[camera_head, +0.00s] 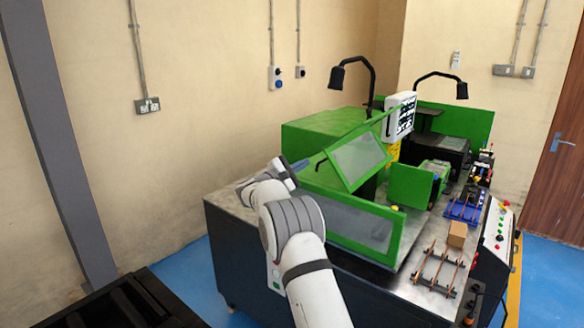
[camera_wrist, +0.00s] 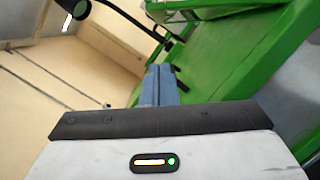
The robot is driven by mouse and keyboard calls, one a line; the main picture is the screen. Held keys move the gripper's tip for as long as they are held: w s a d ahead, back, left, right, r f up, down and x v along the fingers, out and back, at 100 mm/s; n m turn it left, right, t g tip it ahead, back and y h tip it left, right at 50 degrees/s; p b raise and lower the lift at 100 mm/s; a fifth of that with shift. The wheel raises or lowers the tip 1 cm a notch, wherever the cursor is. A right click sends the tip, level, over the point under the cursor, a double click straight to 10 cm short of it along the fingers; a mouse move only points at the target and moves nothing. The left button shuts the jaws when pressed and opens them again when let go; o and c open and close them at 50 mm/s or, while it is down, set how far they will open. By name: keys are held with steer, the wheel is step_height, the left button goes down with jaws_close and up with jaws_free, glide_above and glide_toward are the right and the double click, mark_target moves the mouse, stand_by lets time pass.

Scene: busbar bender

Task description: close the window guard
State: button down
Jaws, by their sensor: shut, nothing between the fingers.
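The window guard (camera_head: 360,157) is a green frame with a clear pane on the bender. It stands tilted up, above a lower green-framed panel (camera_head: 352,221). A small dark handle (camera_head: 320,163) shows at its left edge. My gripper (camera_head: 301,164) is just left of this handle in the head view; I cannot tell whether they touch. In the wrist view, the blue-grey fingers of my gripper (camera_wrist: 160,70) are together with nothing between them. A black bar-like handle (camera_wrist: 168,45) shows just beyond the fingertips, against green panels.
The green bender stands on a dark cabinet with a metal top. A black lamp (camera_head: 337,78) and a white control screen (camera_head: 399,116) rise behind the guard. A brown block (camera_head: 457,234) and a small rack (camera_head: 437,270) lie at right. Blue floor is open at left.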

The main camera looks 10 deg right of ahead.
steer(key=x, duration=0.3)
steer(key=shift+w+d+r+p, duration=0.1)
steer(key=shift+d+r+p, duration=0.05)
steer(key=shift+d+p, duration=0.15)
steer(key=shift+s+d+r+p, duration=0.2)
steer(key=shift+s+d+r, duration=0.1)
steer(key=shift+s+r, duration=0.2)
steer(key=shift+s+d+r+p, duration=0.2)
steer(key=shift+s+d+r, duration=0.2)
steer(key=shift+r, duration=0.1)
steer(key=shift+s+d+r, duration=0.2)
steer(key=shift+s+d, duration=0.05)
